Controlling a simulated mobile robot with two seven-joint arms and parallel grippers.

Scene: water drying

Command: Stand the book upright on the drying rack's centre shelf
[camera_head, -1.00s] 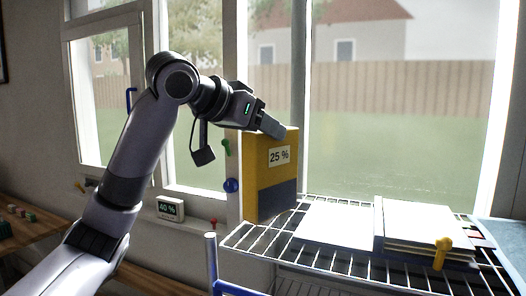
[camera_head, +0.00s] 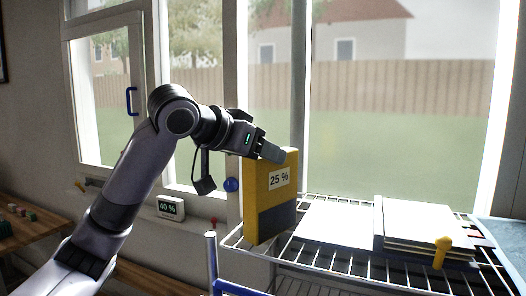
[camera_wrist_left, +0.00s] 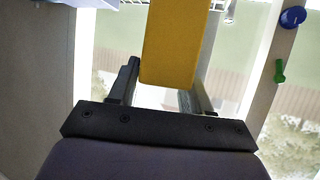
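The yellow book (camera_head: 272,187) with a dark lower band and a "25 %" label is upright, slightly tilted, at the left end of the drying rack's wire shelf (camera_head: 318,255). Whether its lower end touches the wires is unclear. My left gripper (camera_head: 272,153) is at the book's top and shut on it. My right gripper is not in view.
An open white book (camera_head: 335,222) and a stack of white pages (camera_head: 425,222) lie on the shelf, with a yellow clip (camera_head: 442,252) in front. Window frames stand behind. A "40 %" display (camera_head: 170,208) is on the left.

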